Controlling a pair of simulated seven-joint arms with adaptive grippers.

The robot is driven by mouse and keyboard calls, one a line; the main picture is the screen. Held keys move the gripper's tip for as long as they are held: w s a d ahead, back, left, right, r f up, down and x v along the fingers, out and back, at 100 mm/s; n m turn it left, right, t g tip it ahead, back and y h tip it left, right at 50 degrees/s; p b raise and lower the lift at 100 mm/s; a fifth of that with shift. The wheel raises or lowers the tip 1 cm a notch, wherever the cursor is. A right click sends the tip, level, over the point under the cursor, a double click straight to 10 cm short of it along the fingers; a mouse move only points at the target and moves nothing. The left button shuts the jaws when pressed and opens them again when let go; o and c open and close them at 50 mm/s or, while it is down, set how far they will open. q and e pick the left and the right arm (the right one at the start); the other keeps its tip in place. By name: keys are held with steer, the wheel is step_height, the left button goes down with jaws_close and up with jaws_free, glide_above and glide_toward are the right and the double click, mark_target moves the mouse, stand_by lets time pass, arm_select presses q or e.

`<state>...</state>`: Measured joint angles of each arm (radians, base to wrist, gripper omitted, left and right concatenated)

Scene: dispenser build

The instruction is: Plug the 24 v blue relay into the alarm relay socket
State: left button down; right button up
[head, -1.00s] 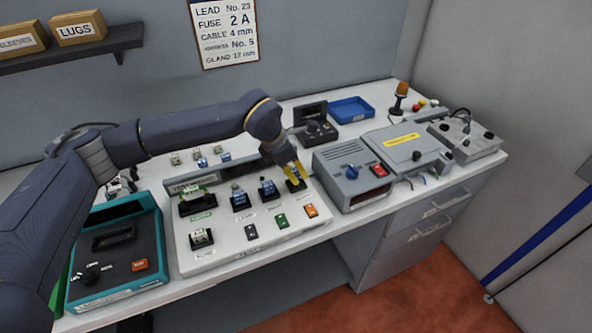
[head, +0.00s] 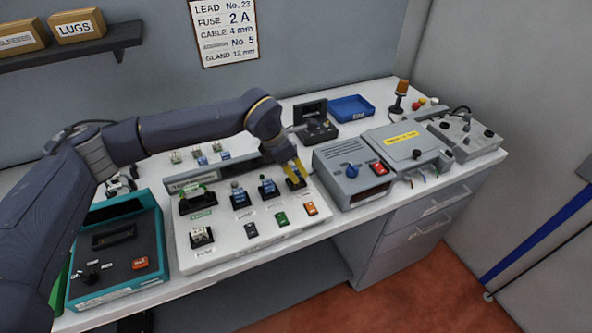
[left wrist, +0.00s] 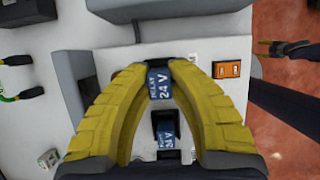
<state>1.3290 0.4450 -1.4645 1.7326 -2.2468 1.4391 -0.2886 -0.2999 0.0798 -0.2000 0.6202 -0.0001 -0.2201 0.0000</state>
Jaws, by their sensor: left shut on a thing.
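A blue relay marked 24 V (left wrist: 159,82) sits between the yellow fingertips of my left gripper (left wrist: 158,74), which is shut on it. In the head view my left gripper (head: 294,172) is at the rightmost socket (head: 296,184) of the white panel (head: 262,232), behind the orange button. The fingers mostly hide the relay there, and I cannot tell whether it is fully seated. Another blue 24 V relay (left wrist: 166,141) stands in the neighbouring black socket (left wrist: 165,122). The socket labels are too small to read.
A grey box with a blue knob (head: 352,172) stands right of the panel. A teal-framed tester (head: 117,250) stands to the left. Small relays (head: 198,152) lie behind the panel. A blue tray (head: 352,108) is at the back.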

arm_select(q)
steer(key=shift+f, duration=0.95)
stand_by(1.8)
steer(key=c, duration=0.7)
jaws_free()
steer(key=shift+c, duration=0.2)
steer(key=shift+r, duration=0.1)
steer(key=shift+r, duration=3.4)
